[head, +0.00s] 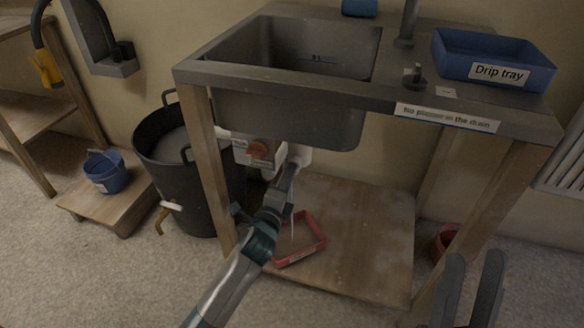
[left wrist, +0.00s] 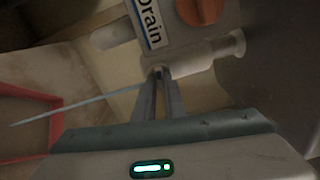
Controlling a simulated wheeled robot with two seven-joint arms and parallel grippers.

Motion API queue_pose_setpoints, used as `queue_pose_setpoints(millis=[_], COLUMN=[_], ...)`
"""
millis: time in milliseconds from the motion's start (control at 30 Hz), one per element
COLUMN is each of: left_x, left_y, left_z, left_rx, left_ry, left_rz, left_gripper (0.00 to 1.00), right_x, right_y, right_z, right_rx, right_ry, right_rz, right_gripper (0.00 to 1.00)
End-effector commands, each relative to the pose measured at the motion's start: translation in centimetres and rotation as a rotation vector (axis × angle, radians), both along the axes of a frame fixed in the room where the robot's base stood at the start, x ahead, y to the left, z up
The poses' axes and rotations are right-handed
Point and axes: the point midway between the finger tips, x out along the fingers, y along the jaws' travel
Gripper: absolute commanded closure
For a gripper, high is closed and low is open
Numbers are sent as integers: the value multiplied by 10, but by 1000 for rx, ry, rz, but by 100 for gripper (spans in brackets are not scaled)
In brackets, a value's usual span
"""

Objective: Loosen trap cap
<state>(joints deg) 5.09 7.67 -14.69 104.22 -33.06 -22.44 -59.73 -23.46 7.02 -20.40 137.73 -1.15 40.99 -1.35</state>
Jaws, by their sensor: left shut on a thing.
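Under the sink (head: 300,112), a white box labelled "Drain" (left wrist: 152,22) carries an orange knob (left wrist: 198,10); the knob also shows in the head view (head: 259,150). Beside the box is the white trap with its cap (left wrist: 188,62), seen in the head view (head: 300,155). My left gripper (left wrist: 159,72) is shut on the white trap cap, its fingertips hiding part of it. A thin pale line like a stream runs from near the cap toward the red tray (head: 322,238) on the shelf. My right gripper (head: 470,268) is open and empty at bottom right.
A black bin (head: 165,150) stands left of the bench. A blue bucket (head: 106,178) is on a low wooden stand. A blue drip tray (head: 450,55) and a tap (head: 407,25) are on top. A red pot (head: 446,240) stands behind the right leg. The wooden shelf (head: 365,230) is mostly clear.

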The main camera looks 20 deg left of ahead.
Motion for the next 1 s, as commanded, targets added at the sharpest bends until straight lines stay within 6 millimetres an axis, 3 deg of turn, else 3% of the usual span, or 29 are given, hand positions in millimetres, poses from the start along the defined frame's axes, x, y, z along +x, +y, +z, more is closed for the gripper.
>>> queue_pose_setpoints(millis=[333, 700, 1000], left_x=[0, 0, 0], left_y=[-1, -1, 0], left_z=[0, 1, -1], left_rx=[-89, -658, -696], left_ry=[5, 24, 25], left_rz=[0, 1, 0], left_gripper=[100, 100, 100], right_x=[0, 0, 0], right_y=[0, 0, 0], right_z=[3, 27, 26], right_rx=[1, 0, 0], right_ry=[2, 0, 0], right_rz=[-1, 0, 0], right_gripper=[69, 69, 69])
